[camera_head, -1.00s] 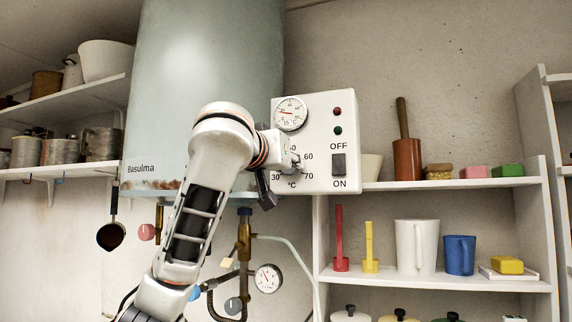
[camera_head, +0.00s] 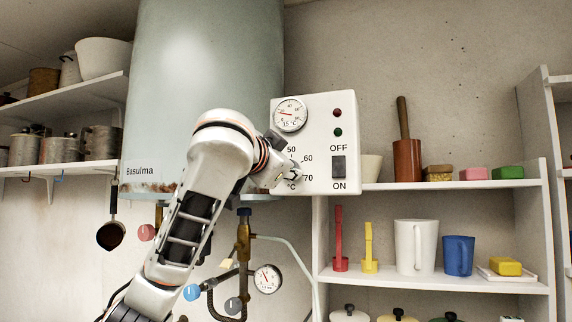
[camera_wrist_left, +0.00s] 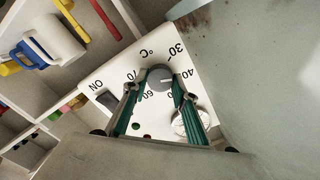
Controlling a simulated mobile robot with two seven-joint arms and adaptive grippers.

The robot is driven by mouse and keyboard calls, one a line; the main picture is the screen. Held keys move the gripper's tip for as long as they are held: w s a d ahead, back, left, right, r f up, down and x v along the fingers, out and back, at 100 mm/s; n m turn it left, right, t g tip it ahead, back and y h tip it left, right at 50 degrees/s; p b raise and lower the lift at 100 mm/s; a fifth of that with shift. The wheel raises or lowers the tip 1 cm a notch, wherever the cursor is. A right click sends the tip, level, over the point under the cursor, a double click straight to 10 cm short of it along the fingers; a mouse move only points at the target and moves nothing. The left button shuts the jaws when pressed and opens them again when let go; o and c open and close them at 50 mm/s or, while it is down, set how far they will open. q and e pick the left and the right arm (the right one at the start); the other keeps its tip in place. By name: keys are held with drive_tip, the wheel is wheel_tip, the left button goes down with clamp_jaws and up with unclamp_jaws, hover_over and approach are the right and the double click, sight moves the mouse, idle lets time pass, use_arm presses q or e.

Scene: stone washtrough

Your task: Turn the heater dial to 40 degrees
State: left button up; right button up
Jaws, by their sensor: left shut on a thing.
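The heater dial (camera_wrist_left: 159,77) is a round grey knob on the white control panel (camera_head: 325,132), with 30, 40, 60 and 70 legible around it in the left wrist view. A pale mark shows on its face, roughly on the side toward 40; the exact reading is unclear. My left gripper (camera_wrist_left: 156,84) is shut on the dial, one finger on each side. In the head view my left gripper (camera_head: 285,174) covers most of the dial and the 30 and 40 marks. My right gripper is not in view.
The large boiler (camera_head: 200,80) stands close on the left. Shelves with mugs and tools are on the right (camera_head: 440,280). Pipes and a pressure gauge (camera_head: 267,279) are below.

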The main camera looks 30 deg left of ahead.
use_arm(q)
drive_tip(key=shift+m, duration=0.7)
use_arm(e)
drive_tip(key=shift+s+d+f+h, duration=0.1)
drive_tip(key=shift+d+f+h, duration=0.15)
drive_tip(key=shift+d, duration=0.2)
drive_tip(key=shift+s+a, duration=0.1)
use_arm(q)
drive_tip(key=o, duration=1.1)
drive_tip(key=shift+c, duration=0.2)
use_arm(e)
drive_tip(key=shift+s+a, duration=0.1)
use_arm(q)
drive_tip(key=shift+v, duration=6.05)
